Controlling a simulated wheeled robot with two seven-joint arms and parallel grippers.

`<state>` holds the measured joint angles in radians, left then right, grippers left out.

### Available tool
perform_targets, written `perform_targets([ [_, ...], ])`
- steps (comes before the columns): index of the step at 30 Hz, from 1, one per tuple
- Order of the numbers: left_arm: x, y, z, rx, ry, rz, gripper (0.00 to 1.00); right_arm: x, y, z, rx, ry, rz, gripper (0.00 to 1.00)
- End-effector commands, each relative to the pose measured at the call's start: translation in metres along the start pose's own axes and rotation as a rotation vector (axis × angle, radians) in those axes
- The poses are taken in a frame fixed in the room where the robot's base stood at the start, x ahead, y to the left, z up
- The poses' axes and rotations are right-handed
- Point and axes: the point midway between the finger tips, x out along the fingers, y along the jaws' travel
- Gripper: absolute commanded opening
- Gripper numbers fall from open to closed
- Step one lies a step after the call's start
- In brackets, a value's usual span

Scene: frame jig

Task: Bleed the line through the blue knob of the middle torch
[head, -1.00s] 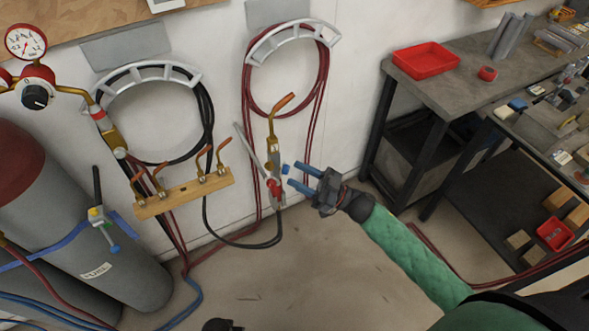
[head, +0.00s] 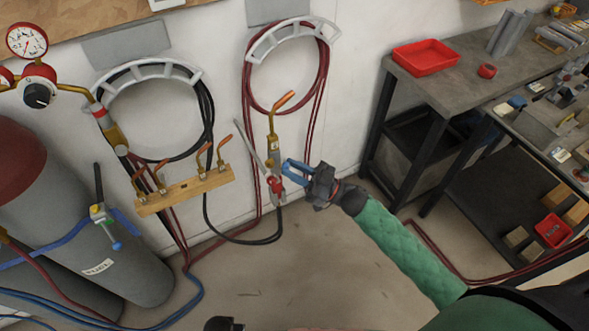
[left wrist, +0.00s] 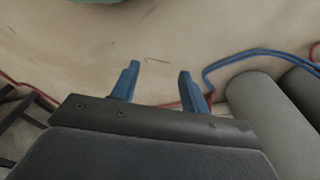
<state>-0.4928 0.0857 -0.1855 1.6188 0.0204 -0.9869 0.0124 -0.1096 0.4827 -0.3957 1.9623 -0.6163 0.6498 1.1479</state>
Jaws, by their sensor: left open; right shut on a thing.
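A brass torch (head: 273,147) with an upturned copper tip hangs at the wall in the middle of the head view, below the red hose coil. Its red knob (head: 275,184) shows low on its body. My right gripper (head: 288,168) is at the torch's right side, its blue fingers closed together on the blue knob, which they now largely hide. Whether the knob is turned cannot be seen. My left gripper (left wrist: 157,80) shows in the left wrist view, open and empty over bare floor.
A wooden rack (head: 185,192) with several copper tips is left of the torch. Grey gas cylinders (head: 140,270) stand at the left. A workbench (head: 450,88) with a red tray (head: 425,58) stands right. Hoses run along the floor; the middle floor is clear.

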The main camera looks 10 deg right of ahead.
Motion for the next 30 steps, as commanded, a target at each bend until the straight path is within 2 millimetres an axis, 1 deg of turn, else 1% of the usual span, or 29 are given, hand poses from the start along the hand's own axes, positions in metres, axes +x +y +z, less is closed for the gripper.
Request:
perform_targets([
  [3,-0.001,0.0,-0.001,-0.001,-0.002,0.001,0.45,0.0,0.001,0.001,-0.021,0.0,-0.01,0.01],
  [6,-0.006,0.002,-0.002,-0.001,-0.008,0.003,0.45,-0.001,0.001,0.001,-0.058,-0.001,-0.025,0.01],
  [8,-0.018,0.005,0.001,-0.001,-0.013,0.007,0.45,-0.001,0.002,0.001,-0.089,-0.002,-0.038,0.01],
  [11,-0.034,0.008,-0.009,-0.002,-0.01,0.011,0.45,-0.001,0.002,0.002,-0.153,-0.002,-0.065,0.01],
  [14,-0.055,0.011,-0.021,-0.002,-0.007,0.015,0.45,-0.001,0.003,0.002,-0.231,-0.003,-0.097,0.01],
  [21,-0.112,0.018,-0.044,-0.002,0.001,0.024,0.45,-0.001,0.004,0.001,-0.44,-0.005,-0.184,0.01],
  [24,-0.136,0.02,-0.051,-0.002,0.004,0.028,0.45,-0.001,0.005,0.001,-0.528,-0.006,-0.221,0.01],
  [30,-0.18,0.024,-0.057,-0.003,0.007,0.034,0.45,0.0,0.005,0.0,-0.704,-0.008,-0.293,0.01],
])
